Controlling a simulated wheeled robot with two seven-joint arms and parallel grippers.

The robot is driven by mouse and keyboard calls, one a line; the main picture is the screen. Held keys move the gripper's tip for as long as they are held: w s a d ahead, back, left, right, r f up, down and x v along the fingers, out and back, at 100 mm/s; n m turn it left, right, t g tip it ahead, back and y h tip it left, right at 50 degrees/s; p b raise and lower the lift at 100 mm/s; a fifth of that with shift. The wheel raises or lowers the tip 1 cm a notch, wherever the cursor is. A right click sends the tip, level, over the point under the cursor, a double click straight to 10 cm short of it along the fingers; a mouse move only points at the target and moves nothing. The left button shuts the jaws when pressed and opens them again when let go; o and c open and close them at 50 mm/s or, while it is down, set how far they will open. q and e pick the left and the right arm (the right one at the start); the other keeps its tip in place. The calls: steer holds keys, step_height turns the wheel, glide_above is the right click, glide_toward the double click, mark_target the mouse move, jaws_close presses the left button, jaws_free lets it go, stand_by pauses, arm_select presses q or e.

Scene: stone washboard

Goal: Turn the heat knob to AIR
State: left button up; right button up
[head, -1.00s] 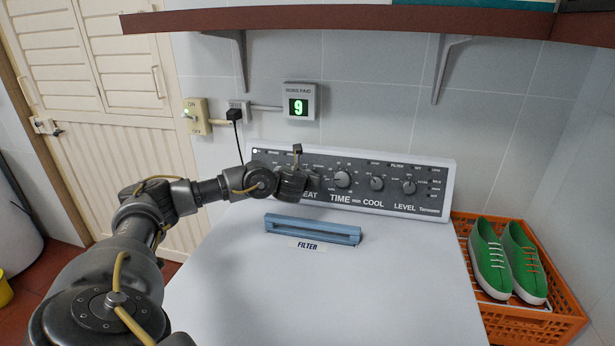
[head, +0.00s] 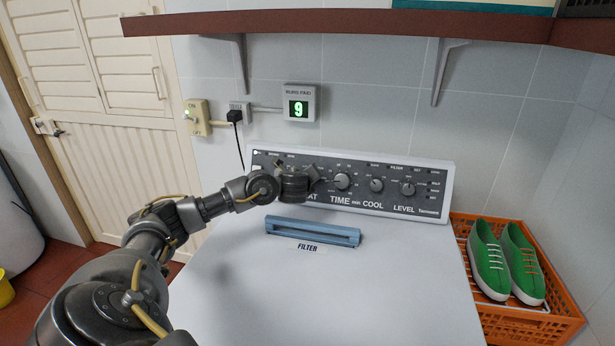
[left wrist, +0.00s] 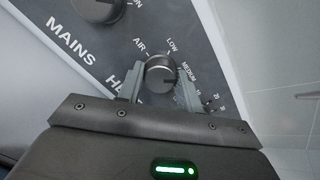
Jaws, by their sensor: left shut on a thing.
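The heat knob (left wrist: 160,76) is a dark round knob on the grey control panel (left wrist: 95,45). In the left wrist view, AIR is printed at its upper left, LOW above it and MEDIUM to its right. My left gripper (left wrist: 161,84) has one finger on each side of the knob and is shut on it. I cannot tell clearly which mark the knob points to. In the head view, my left gripper (head: 308,178) is against the panel and hides the heat knob and part of the HEAT lettering. My right gripper is not in view.
The mains knob (left wrist: 98,5) is at the upper left in the left wrist view. The time knob (head: 342,181), cool knob (head: 376,185) and level knob (head: 407,188) are to the right. A blue filter handle (head: 312,230) lies below the panel. A shelf (head: 330,18) overhangs.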

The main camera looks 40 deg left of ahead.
arm_select(q)
steer(key=n+p, duration=0.2)
steer(key=n, duration=0.4)
steer(key=shift+n, duration=0.3)
steer(key=n+p, duration=0.3)
steer(key=n, duration=0.3)
steer(key=shift+g, duration=0.3)
steer(key=n+p, duration=0.2)
steer(key=n, duration=0.2)
steer(key=n+p, duration=0.1)
steer(key=n, duration=0.1)
steer(key=shift+n+h+p, duration=0.3)
steer(key=shift+p, duration=0.05)
steer(key=n+p, duration=0.2)
steer(key=n, duration=0.1)
steer(key=shift+n+p, duration=0.9)
steer(key=shift+n, duration=0.4)
steer(key=o, duration=1)
